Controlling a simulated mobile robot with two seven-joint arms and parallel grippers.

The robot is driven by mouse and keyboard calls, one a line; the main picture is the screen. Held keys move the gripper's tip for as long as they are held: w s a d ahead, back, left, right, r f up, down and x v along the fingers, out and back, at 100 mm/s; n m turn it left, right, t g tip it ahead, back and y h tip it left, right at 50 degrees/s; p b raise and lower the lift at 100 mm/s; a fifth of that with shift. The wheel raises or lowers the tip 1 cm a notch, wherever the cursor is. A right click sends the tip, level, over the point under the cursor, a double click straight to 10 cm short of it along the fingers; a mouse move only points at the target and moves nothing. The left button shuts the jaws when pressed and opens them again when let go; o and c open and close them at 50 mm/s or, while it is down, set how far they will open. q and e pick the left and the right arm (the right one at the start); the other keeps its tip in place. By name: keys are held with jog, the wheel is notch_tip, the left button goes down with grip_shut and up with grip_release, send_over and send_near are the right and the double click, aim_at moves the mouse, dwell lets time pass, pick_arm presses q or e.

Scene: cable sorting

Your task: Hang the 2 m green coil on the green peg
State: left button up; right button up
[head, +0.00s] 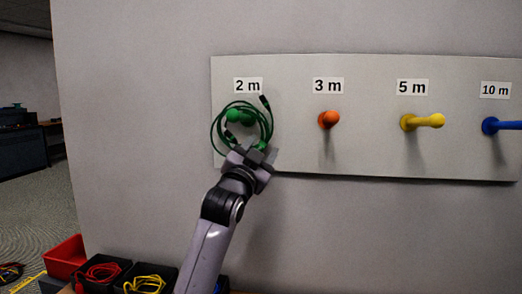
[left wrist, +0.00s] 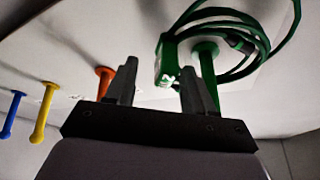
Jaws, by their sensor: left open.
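The green coil (head: 268,123) is at the green peg (head: 235,115) under the "2 m" label. Its loops surround the peg in the head view, and it appears to hang there. In the left wrist view the coil (left wrist: 240,72) lies close around the green peg (left wrist: 208,72). My left gripper (head: 257,152) is just below the coil's lower edge. Its fingers (left wrist: 158,78) are apart, with a green tag-like part of the coil (left wrist: 167,60) showing between or just beyond the tips; contact cannot be told. My right gripper is not in view.
The pale board (head: 370,158) also carries an orange peg (head: 329,119), a yellow peg (head: 420,122) and a blue peg (head: 497,126) to the right, all bare. Below left are bins with a red cable (head: 100,272) and a yellow cable (head: 145,284), beside a red bin (head: 64,257).

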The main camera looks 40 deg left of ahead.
pick_arm(q)
jog(key=b+v, duration=0.1)
jog(key=v, duration=0.5)
jog(key=shift+s, duration=0.3)
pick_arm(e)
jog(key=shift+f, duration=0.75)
pick_arm(q)
jog(key=shift+d+f, duration=0.1)
